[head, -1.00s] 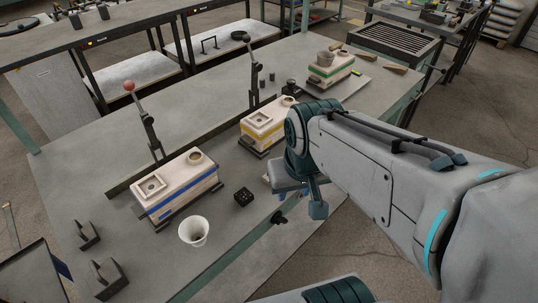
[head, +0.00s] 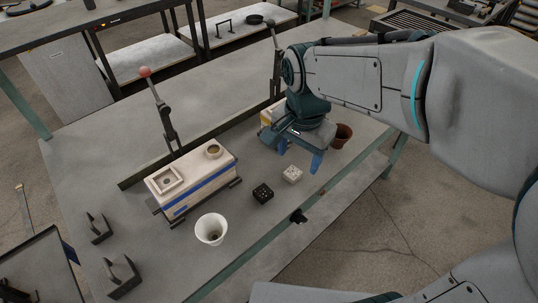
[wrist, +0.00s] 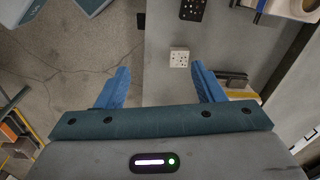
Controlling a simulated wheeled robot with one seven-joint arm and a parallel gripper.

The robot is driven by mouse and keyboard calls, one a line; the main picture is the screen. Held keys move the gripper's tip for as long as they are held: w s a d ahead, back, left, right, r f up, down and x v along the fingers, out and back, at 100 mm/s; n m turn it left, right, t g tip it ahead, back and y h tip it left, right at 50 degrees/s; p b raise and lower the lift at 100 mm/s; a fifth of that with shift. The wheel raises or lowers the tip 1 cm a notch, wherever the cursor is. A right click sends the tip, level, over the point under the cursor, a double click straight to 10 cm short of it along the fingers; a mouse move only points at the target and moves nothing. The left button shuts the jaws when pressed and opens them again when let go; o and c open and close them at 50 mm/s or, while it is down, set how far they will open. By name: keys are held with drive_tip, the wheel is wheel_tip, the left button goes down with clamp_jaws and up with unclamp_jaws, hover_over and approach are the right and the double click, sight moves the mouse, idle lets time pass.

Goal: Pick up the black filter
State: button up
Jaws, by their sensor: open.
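The black filter (head: 263,193) is a small black block with holes in its top. It rests on the grey table in front of the blue-striped box. It also shows at the top edge of the wrist view (wrist: 192,10), partly cut off. My gripper (head: 300,155) is open and empty above the table, to the right of and farther back than the black filter. Its blue fingers (wrist: 160,72) are spread in the wrist view, with the black filter ahead of them. A similar white filter (head: 292,174) lies between the gripper and the black one.
A white cup (head: 211,229) stands left of the black filter. The blue-striped box (head: 196,181) with a lever (head: 164,115) is behind it. A brown pot (head: 342,135) stands right of my gripper. A dark knob (head: 298,216) sits at the table's front edge.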

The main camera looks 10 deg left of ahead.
drive_tip(key=m, duration=0.2)
hover_over(263, 191)
drive_tip(key=f, duration=0.1)
drive_tip(key=shift+g, duration=0.4)
drive_tip(key=f, duration=0.7)
drive_tip(key=shift+s+f+b, duration=0.2)
drive_tip(key=shift+s+b, duration=0.1)
drive_tip(key=shift+b, duration=0.05)
drive_tip(key=shift+w+f, duration=0.15)
drive_tip(key=shift+f, duration=1.5)
drive_tip(key=shift+w+f, duration=0.15)
drive_tip(key=shift+f, duration=1.45)
drive_tip(key=c, duration=1.1)
